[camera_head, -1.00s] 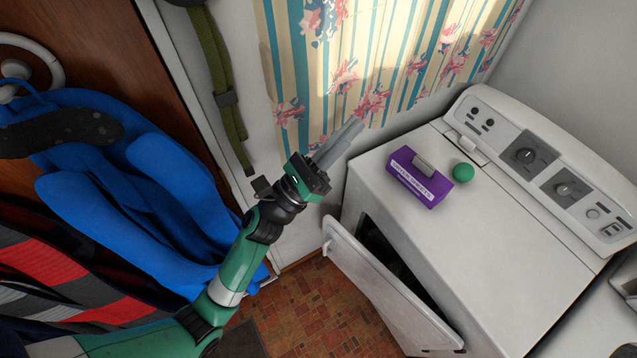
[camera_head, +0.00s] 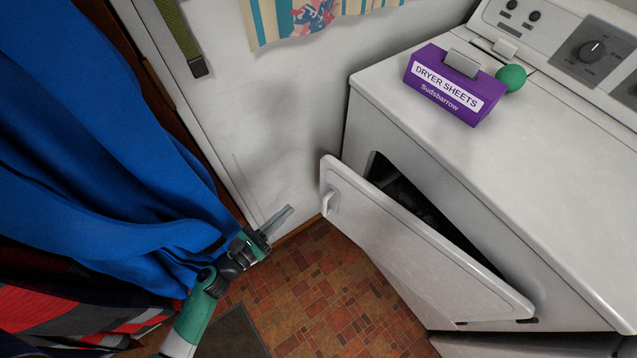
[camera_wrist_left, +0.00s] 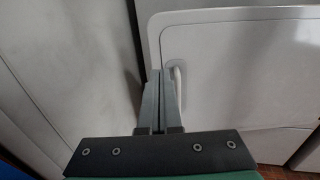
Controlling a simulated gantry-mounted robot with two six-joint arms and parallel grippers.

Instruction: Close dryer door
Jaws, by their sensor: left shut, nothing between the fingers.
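The white dryer (camera_head: 540,165) stands at the right in the head view. Its door (camera_head: 400,245) hangs partly open, with a dark gap at the opening (camera_head: 405,190). The door handle (camera_head: 328,203) is at the door's free left edge. My left gripper (camera_head: 288,211) is shut and empty, a little left of that edge. In the left wrist view the fingers (camera_wrist_left: 160,80) overlap the door's edge beside the handle (camera_wrist_left: 178,82); I cannot tell whether they touch. The door panel (camera_wrist_left: 240,70) fills the right of that view. My right gripper is in neither view.
A purple dryer sheets box (camera_head: 455,85) and a green ball (camera_head: 511,77) sit on the dryer top. Blue clothing (camera_head: 90,170) hangs at the left, close to my left arm. Tiled floor (camera_head: 310,290) is clear below the door.

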